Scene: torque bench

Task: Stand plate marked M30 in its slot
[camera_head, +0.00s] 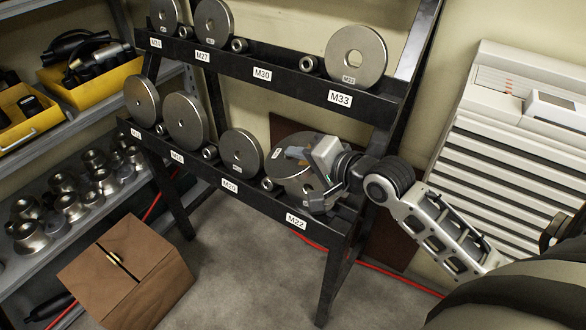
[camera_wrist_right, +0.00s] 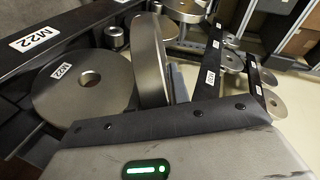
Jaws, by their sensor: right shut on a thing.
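The rack slot labelled M30 (camera_head: 262,74) on the upper rail is empty, between the M27 plate (camera_head: 213,22) and the M33 plate (camera_head: 356,56). My right gripper (camera_head: 303,155) is at the lower rail's right end, shut on a large steel plate (camera_head: 283,166). In the right wrist view this held plate (camera_wrist_right: 150,62) shows nearly edge-on; I cannot read its mark. The M22 plate (camera_wrist_right: 85,82) stands right beside it, and whether they touch is unclear. In the head view the gripper partly covers both plates. My left gripper is not in view.
Several smaller plates, such as the M20 plate (camera_head: 241,150), stand along the lower rail (camera_head: 262,200). Small steel collars sit between the plates. A white drawer cabinet (camera_head: 510,150) stands right of the rack. A brown box (camera_head: 128,275) is on the floor at left.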

